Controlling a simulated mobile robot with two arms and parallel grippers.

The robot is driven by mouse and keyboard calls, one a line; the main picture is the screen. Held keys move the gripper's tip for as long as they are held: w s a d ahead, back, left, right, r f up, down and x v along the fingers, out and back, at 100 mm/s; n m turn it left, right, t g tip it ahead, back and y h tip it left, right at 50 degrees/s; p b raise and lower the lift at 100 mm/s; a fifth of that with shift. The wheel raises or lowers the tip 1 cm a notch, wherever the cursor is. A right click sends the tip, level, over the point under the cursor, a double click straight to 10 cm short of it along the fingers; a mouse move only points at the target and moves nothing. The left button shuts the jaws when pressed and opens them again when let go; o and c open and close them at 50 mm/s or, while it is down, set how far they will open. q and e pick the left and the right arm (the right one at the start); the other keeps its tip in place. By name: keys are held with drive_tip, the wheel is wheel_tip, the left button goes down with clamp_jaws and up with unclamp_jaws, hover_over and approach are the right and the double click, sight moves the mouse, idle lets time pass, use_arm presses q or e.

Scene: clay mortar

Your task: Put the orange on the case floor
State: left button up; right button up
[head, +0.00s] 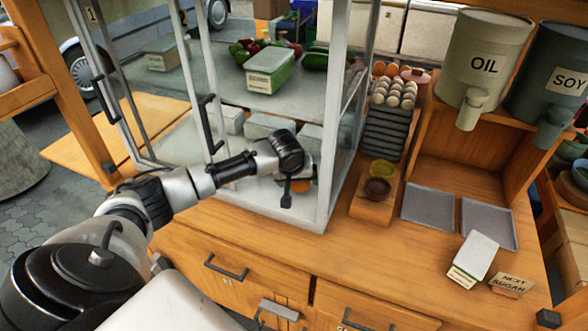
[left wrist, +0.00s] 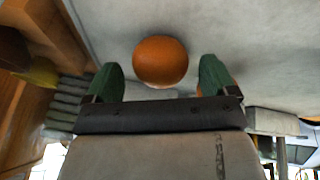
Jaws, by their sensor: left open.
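The orange (left wrist: 160,61) shows in the left wrist view against a pale grey surface, just past and between my left fingertips. In the head view an orange patch (head: 302,186) shows low in the glass case, partly hidden by my left gripper. My left gripper (head: 287,192) reaches into the case and points down near its floor. In the left wrist view its green fingers (left wrist: 158,80) are spread apart, with a gap visible on each side of the orange. The case floor (head: 258,194) is pale grey. Contact between orange and floor is hard to tell.
Glass case doors (head: 205,95) stand open on the left, and a corner post (head: 330,120) rises right of my gripper. Pale boxes (head: 268,126) stand behind it on the lower level. A shelf above holds a green container (head: 270,70) and vegetables. Egg trays (head: 385,130) stand right of the case.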

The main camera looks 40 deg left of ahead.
use_arm(q)
drive_tip(key=v, duration=1)
drive_tip(key=shift+r, duration=0.2)
